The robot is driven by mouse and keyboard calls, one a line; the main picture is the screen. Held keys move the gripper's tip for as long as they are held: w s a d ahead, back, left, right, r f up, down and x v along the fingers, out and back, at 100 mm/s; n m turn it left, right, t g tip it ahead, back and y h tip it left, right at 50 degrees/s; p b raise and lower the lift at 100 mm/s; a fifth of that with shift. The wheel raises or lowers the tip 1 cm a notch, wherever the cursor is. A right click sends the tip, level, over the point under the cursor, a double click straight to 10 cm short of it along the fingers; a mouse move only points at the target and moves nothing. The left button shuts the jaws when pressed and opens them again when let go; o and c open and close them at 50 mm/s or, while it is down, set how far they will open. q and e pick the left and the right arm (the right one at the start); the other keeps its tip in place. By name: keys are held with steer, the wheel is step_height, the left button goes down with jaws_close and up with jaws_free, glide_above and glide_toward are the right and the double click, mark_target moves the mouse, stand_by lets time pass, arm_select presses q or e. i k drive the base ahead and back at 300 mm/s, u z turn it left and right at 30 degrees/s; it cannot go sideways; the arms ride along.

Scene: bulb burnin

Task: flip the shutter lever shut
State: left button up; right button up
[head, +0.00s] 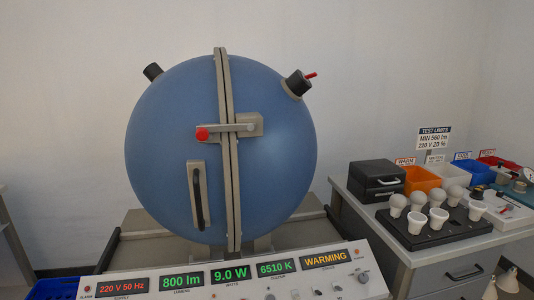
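The large blue sphere (178,130) stands closed behind the instrument panel, its two halves meeting at a grey vertical flange (229,160). A black port (297,84) on its upper right carries a small red-tipped lever (310,75), which sticks out up and to the right. This looks like the shutter lever; the frame does not label it. A grey latch bar (228,129) with a red knob (202,134) lies across the flange, nearly level.
The panel (240,283) shows lit readouts, including WARNING. On the right bench, a black tray (430,232) holds several white bulbs, with a black case (377,181) and coloured bins, including an orange one (420,180), behind.

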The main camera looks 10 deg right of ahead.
mark_target(314, 75)
steer(key=k, duration=0.7)
steer(key=z, duration=0.5)
steer(key=i, duration=1.55)
steer(key=u, duration=0.35)
